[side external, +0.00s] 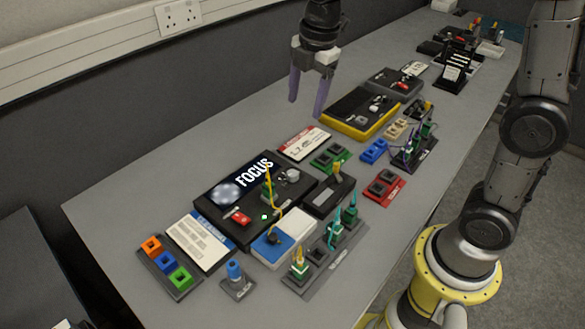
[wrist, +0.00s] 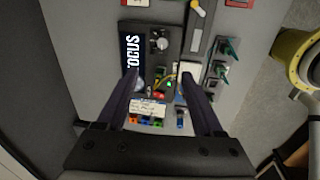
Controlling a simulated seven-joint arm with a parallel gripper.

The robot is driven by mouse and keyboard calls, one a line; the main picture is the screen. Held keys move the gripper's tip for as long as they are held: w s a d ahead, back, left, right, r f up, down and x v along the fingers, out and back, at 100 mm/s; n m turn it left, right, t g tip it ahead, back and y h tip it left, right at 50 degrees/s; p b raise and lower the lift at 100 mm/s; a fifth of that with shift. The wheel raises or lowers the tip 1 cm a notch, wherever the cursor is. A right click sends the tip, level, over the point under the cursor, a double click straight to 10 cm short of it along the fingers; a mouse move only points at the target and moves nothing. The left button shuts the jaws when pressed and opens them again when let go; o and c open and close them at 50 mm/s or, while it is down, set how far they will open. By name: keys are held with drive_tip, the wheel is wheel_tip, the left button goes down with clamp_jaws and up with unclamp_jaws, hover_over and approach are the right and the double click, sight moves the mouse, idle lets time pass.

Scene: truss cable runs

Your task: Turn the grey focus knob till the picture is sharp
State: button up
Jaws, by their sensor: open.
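The black focus box (side external: 213,207) lies on the table, with a screen (side external: 242,182) reading FOCUS in white beside a soft, blurry pale disc. The grey focus knob (side external: 292,175) is a round knob on the box's top, near its far right corner. In the wrist view the knob (wrist: 160,43) shows ahead of the fingertips. My gripper (side external: 306,106) is open and empty, high above the table and beyond the box in the side view. In the wrist view my gripper's two fingers (wrist: 160,75) stand apart, and the left one partly covers the screen.
A red switch (side external: 238,217) and a green light (side external: 264,217) sit on the box. A yellow cable (side external: 271,190) rises beside the knob. A blue-and-white block (side external: 273,247), a dark box (side external: 328,197) and teal-cabled sockets (side external: 335,232) crowd the near right.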

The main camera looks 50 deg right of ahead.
drive_tip(key=g, duration=0.2)
hover_over(293, 173)
wheel_tip(293, 173, down, 7)
wheel_tip(293, 173, down, 14)
drive_tip(key=shift+c, duration=0.3)
clamp_jaws()
